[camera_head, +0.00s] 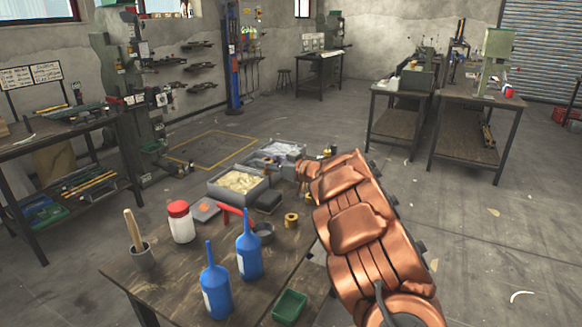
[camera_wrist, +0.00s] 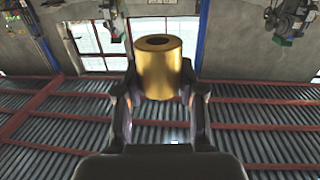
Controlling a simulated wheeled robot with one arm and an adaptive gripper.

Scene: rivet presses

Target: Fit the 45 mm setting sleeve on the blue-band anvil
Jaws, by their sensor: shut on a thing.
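In the wrist view my gripper (camera_wrist: 159,76) is shut on a brass-coloured sleeve (camera_wrist: 158,78), with one finger on each side of it. The sleeve is a plain cylinder with a dark round hole in the end that shows. Its size cannot be read. In the head view my copper-coloured arm reaches over the right side of the near table, and I cannot clearly make out the gripper there. Another brass ring or sleeve (camera_head: 291,219) stands on the near table. I cannot make out a blue-band anvil in either view.
Benches with machines stand at left (camera_head: 50,140) and right (camera_head: 480,105). Open floor lies between.

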